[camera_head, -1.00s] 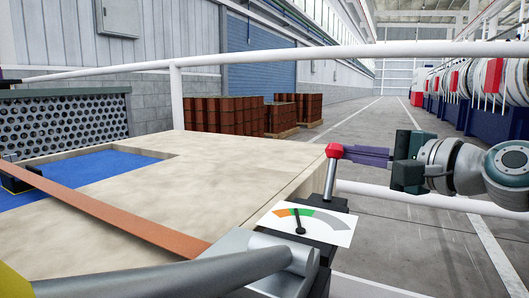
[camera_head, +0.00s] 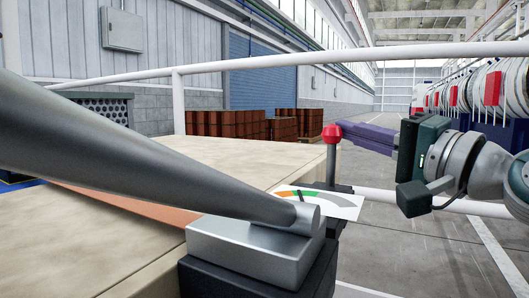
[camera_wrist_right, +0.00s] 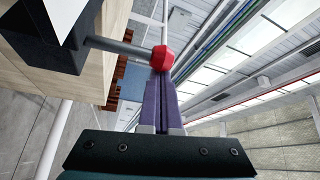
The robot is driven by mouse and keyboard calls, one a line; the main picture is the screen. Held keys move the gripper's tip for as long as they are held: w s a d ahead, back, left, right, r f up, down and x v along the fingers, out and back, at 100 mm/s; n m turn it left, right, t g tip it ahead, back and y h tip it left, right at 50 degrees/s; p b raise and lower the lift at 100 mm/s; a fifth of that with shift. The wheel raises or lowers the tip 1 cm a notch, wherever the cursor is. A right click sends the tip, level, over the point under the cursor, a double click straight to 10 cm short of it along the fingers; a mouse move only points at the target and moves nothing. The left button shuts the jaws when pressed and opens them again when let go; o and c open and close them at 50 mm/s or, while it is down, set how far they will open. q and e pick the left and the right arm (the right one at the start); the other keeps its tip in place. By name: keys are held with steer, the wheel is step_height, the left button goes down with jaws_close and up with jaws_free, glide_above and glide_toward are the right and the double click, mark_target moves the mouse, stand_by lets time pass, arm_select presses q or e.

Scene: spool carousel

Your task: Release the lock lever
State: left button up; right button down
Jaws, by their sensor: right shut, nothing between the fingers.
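The lock lever, which I take to be the thin grey rod with a red knob (camera_head: 332,133), stands about upright behind the gauge. The knob also shows in the right wrist view (camera_wrist_right: 162,58). My right gripper (camera_head: 345,130) comes in from the right, shut and empty. Its purple fingertips (camera_wrist_right: 160,76) are at the knob, touching it or very close. A thick grey handle (camera_head: 150,155) runs from the upper left down to a metal block (camera_head: 255,248) in front of the gauge. My left gripper is not in view.
A white gauge plate (camera_head: 345,203) with orange, green and grey bands lies behind the block, partly covered by the handle. A pale table (camera_head: 230,160) with an orange strap (camera_head: 140,208) fills the left. A white rail (camera_head: 300,57) crosses behind. Open floor lies right.

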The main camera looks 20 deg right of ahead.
mark_target(332, 129)
steer(key=n+b, duration=0.1)
steer(key=s+a+n+t+y+b, duration=0.1)
steer(key=n+b, duration=0.1)
steer(key=s+a+n+b, duration=0.1)
steer(key=b, duration=0.1)
steer(key=shift+a+f+y, duration=0.25)
steer(key=shift+f+y, duration=0.1)
steer(key=shift+y, duration=0.05)
steer(key=shift+s+a+r+n+t+b, duration=0.1)
steer(key=shift+s+a+n+t+b, duration=0.15)
steer(key=shift+n+b, duration=0.35)
steer(key=shift+r, duration=0.1)
